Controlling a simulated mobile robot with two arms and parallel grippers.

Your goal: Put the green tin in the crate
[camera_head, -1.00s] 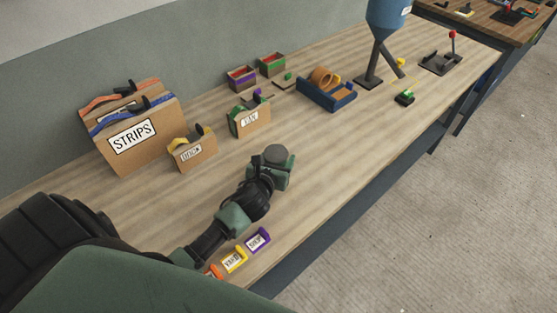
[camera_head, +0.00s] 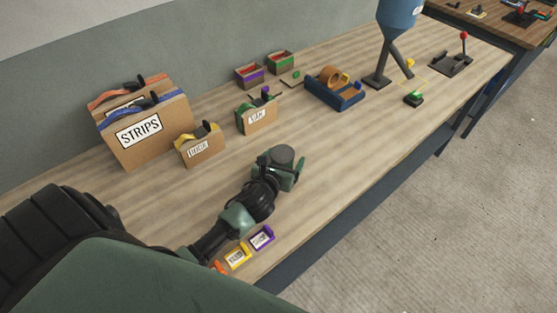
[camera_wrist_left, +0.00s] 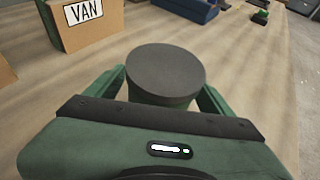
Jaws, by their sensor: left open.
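A green tin with a dark round lid (camera_head: 283,153) stands on the bench. In the left wrist view the tin (camera_wrist_left: 165,72) fills the space between the jaws. My left gripper (camera_head: 285,170) is open, with one green finger on each side of the tin; whether they touch it I cannot tell. Nothing is plainly a crate. The tin's lower part is largely hidden. My right gripper is out of view.
Yellow (camera_head: 236,258) and purple (camera_head: 262,238) labelled holders lie at the front edge. A blue tray (camera_head: 347,103) with a tape roll, two small bins (camera_head: 249,77) and a blue hopper stand (camera_head: 378,80) are farther back. The bench right of the tin is clear.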

